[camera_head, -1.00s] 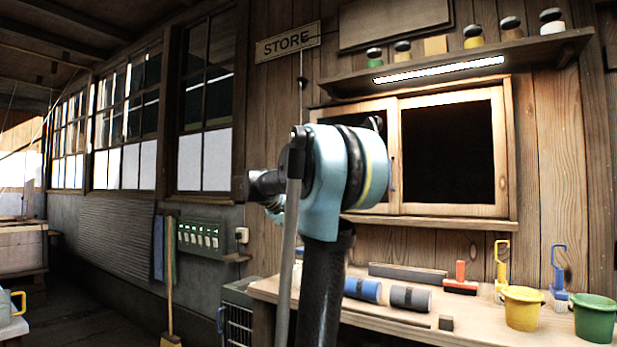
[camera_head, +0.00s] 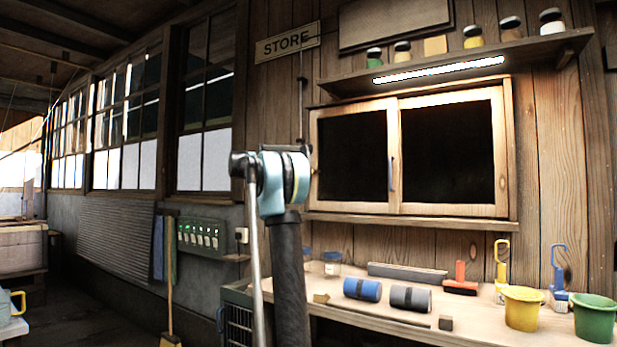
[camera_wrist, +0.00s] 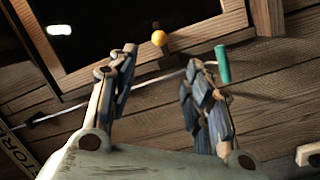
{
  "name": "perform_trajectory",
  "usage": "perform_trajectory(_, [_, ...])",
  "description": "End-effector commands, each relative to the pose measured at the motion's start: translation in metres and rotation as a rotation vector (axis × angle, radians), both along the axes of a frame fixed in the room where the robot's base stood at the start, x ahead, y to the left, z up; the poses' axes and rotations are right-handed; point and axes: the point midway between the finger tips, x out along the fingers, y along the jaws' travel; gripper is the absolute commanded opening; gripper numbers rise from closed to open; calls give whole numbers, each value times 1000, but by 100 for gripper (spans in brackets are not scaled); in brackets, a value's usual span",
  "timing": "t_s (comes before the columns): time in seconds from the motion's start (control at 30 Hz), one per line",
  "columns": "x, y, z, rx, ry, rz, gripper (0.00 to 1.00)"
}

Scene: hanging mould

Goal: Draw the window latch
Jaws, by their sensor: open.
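A wooden-framed window (camera_head: 450,95) with two dark panes is on the plank wall in the head view. Its frame also shows in the wrist view (camera_wrist: 205,35), strongly tilted. An orange ball knob (camera_wrist: 158,38) on a dark mount, apparently the latch, sits at the frame's edge. My gripper (camera_wrist: 160,63) is open, its two fingers apart and nothing between the tips. In the picture, the knob lies just beyond and between the fingertips; I cannot tell the gap. In the head view my arm hides the gripper.
A thin rod with a green end (camera_wrist: 222,65) runs behind the fingers, close to the right one. A workbench (camera_head: 375,327) below the window holds rolls, brushes and buckets. A shelf with jars (camera_head: 455,62) is above. A STORE sign (camera_head: 288,42) hangs left.

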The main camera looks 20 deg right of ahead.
Motion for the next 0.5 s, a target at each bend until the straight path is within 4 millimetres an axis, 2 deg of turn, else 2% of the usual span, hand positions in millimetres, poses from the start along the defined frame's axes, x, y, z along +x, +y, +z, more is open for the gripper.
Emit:
perform_trajectory(0.17, [9, -17, 0, 0, 0, -1, 46])
perform_trajectory(0.5, [35, -71, 0, 1, 0, -3, 46])
